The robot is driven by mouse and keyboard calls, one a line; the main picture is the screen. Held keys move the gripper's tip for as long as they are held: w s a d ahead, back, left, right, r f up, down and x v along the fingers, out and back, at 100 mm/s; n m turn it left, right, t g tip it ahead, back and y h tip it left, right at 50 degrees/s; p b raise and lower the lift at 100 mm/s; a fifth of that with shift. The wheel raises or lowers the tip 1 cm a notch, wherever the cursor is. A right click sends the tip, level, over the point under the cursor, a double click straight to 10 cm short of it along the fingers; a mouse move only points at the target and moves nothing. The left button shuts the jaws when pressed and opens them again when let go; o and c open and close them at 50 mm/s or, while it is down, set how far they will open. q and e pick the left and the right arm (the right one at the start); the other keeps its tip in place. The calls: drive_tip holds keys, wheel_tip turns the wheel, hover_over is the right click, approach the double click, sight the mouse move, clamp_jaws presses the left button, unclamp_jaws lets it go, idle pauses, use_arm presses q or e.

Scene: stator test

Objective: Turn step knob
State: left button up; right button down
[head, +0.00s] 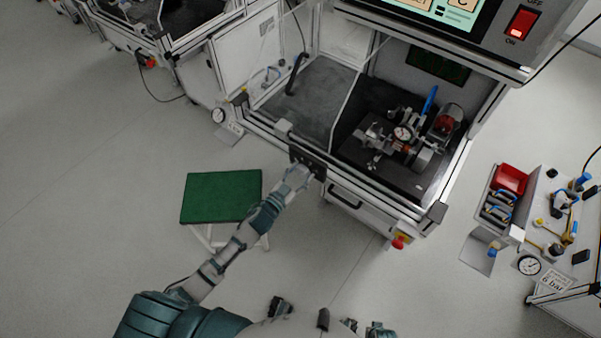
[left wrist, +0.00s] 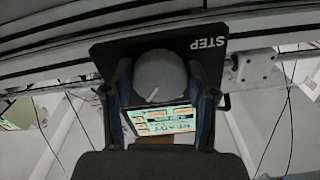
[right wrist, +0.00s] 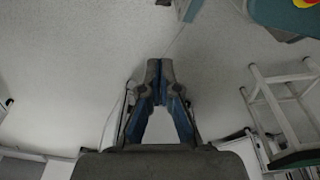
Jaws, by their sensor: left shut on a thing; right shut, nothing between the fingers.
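The step knob (left wrist: 158,80) is a round grey knob with a white pointer line, in front of a black plate (left wrist: 110,58) marked STEP in the left wrist view. My left gripper (left wrist: 162,92) has one finger on each side of the knob and is shut on it. In the head view my left gripper (head: 298,178) is at the black plate (head: 306,160) on the front rail of the test bench; the knob is hidden there by the fingers. My right gripper (right wrist: 159,75) is shut and empty, above the floor in the right wrist view.
The test bench (head: 440,212) stands ahead, with a fixture and dial gauge (head: 402,133) inside. A drawer handle (head: 344,197) and red button (head: 399,242) are below its rail. A green-topped stool (head: 220,196) stands left of my left arm. A tool table (head: 570,290) is at right.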

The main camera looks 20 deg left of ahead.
use_arm(q)
drive_tip(key=m, duration=0.2)
drive_tip(key=shift+r+m+p, duration=0.1)
drive_tip(key=shift+m+p, duration=0.2)
drive_tip(key=shift+p, duration=0.1)
drive_tip(key=shift+m+p, duration=0.35)
drive_tip(key=shift+m, duration=1.25)
use_arm(e)
drive_tip(key=shift+s+d+f, duration=0.1)
drive_tip(key=shift+s+f, duration=0.65)
drive_tip(key=shift+f, duration=0.2)
drive_tip(key=shift+s+d+f, duration=0.1)
drive_tip(key=shift+s+f, duration=0.6)
drive_tip(key=shift+f, duration=0.35)
use_arm(q)
drive_tip(key=o, duration=1.2)
drive_tip(key=shift+c, duration=0.2)
use_arm(e)
drive_tip(key=shift+a, duration=0.1)
use_arm(q)
drive_tip(key=v, duration=1.2)
